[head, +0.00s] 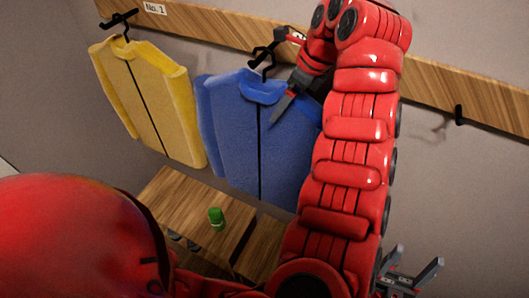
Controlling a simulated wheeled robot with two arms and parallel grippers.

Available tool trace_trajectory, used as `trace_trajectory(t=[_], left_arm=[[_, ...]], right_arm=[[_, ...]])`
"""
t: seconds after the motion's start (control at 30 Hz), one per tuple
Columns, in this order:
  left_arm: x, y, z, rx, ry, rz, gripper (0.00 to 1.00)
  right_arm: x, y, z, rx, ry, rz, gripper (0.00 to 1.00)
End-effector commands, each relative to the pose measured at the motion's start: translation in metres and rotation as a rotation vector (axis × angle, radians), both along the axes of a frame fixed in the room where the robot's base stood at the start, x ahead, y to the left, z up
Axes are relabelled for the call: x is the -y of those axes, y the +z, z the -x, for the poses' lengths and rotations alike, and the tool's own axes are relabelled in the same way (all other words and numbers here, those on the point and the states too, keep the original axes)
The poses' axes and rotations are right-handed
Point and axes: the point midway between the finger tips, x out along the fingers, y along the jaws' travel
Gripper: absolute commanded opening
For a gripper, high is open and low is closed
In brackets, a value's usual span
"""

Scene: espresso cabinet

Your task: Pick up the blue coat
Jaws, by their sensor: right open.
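The blue coat (235,140) hangs from a black hook (263,58) on the wooden wall rail. I cannot tell whether the finger touches the cloth. The other finger is mostly hidden.
A yellow coat (150,105) hangs to the left under a "No. 1" label (155,8). An empty hook (459,115) is on the rail (430,80) at the right. A green object (216,218) stands on a wooden surface (180,200) below the coats.

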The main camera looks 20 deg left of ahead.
Motion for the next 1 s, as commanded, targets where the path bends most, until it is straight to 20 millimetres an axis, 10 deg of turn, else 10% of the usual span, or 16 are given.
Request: trace_trajectory(t=[0.53,1.0], left_arm=[[0.0005,-0.0004,-0.0001,-0.001,-0.001,0.001,0.01],[0.0008,0.0009,-0.0006,-0.001,0.0,0.0,0.0]], right_arm=[[0.0,0.0,-0.0001,0.0,0.0,0.0,0.71],[0.0,0.0012,-0.0001,0.0,0.0,0.0,0.71]])
